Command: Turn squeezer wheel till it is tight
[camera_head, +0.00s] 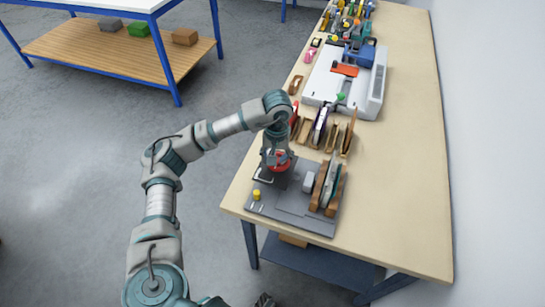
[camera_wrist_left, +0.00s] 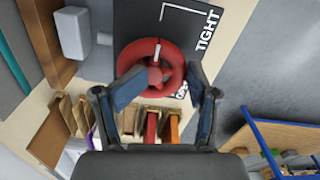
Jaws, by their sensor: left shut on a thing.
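The red squeezer wheel (camera_head: 281,166) sits on a dark base at the near left of the workbench. In the left wrist view the wheel (camera_wrist_left: 133,51) is seen from above, with a pale mark on its upper part. A black plate (camera_wrist_left: 195,22) beside it bears a white line and the word TIGHT. My left gripper (camera_head: 277,155) is over the wheel from above. In the left wrist view its two fingers (camera_wrist_left: 163,76) straddle the wheel and are shut on it. Part of a dark shape at the head view's bottom edge may be my right gripper (camera_head: 264,300).
A grey base plate (camera_head: 288,216) carries the squeezer and a wooden rack with discs (camera_head: 326,186). A yellow knob (camera_head: 256,194) stands at its left corner. Behind are upright wooden pieces (camera_head: 331,134) and a white machine (camera_head: 376,85). A blue-framed table stands at the far left.

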